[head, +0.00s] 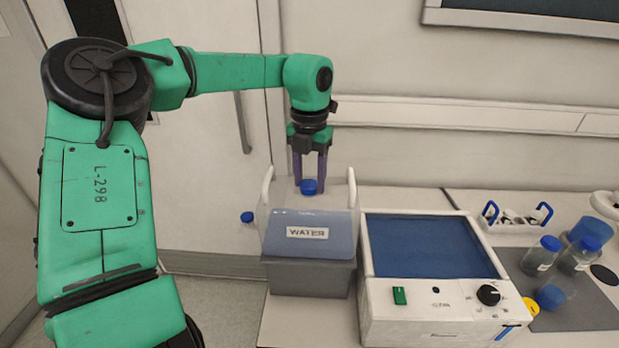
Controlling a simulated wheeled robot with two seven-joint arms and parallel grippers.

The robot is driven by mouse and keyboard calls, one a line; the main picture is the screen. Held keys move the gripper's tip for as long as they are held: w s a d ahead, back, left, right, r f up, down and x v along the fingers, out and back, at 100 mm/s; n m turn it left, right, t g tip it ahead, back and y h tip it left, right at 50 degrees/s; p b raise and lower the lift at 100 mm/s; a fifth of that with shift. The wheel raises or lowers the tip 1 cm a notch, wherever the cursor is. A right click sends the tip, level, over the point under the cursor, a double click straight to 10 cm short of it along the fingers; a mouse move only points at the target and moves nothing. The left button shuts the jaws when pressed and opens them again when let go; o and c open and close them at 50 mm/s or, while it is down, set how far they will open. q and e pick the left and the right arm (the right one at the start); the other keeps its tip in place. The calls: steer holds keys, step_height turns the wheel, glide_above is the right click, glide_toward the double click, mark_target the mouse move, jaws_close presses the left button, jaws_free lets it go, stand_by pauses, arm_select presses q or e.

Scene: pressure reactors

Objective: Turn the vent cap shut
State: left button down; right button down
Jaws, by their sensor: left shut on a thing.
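The water container (345,277) stands at the left end of the bench, with a "WATER" label on its front and a pale handle on each side. A blue cap (309,187) sits at its top, and I take this to be the vent cap. My left gripper (309,188) points straight down from above, its purple fingers shut on the blue cap. The fingers partly cover the cap, and its thread is hidden. A second blue cap (247,217) shows at the container's left side. My right gripper is out of view.
A white bath-like device (380,315) with a blue top, a green switch and a black knob stands close right of the container. Blue-capped bottles (541,257) and a rack (516,220) stand farther right. A door and wall are behind.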

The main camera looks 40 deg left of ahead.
mark_target(309, 184)
arm_select(q)
steer(key=shift+c, duration=1.4)
jaws_free()
steer(key=shift+r, duration=0.15)
step_height(309, 184, up, 14)
steer(key=shift+r, duration=0.2)
steer(key=shift+f, duration=0.1)
